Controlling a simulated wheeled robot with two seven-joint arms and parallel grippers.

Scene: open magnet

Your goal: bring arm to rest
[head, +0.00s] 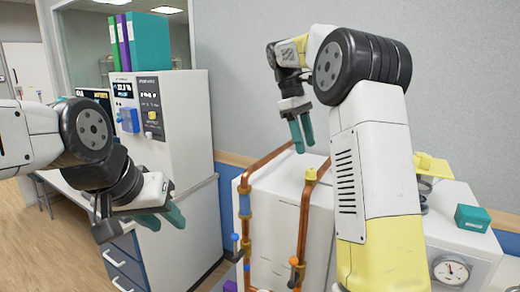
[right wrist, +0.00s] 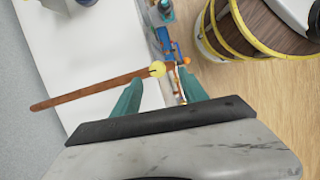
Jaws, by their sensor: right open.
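My right arm rises on the right in the head view and bends over to the left at the top. Its right gripper (head: 302,133) points down above the white cabinet with copper pipes, with teal fingers apart. In the right wrist view the right gripper (right wrist: 161,92) is open, with nothing held between its fingers. My left gripper (head: 164,216) is low on the left in the head view, its teal fingers spread and empty, in front of the white instrument cabinet.
Copper pipes (head: 304,215) with a yellow knob stand below my right gripper. A white instrument cabinet (head: 185,115) carries binders (head: 148,42). A teal box (head: 472,217) and a round gauge (head: 451,270) are at the right. The right wrist view shows a yellow-banded wooden barrel (right wrist: 252,25).

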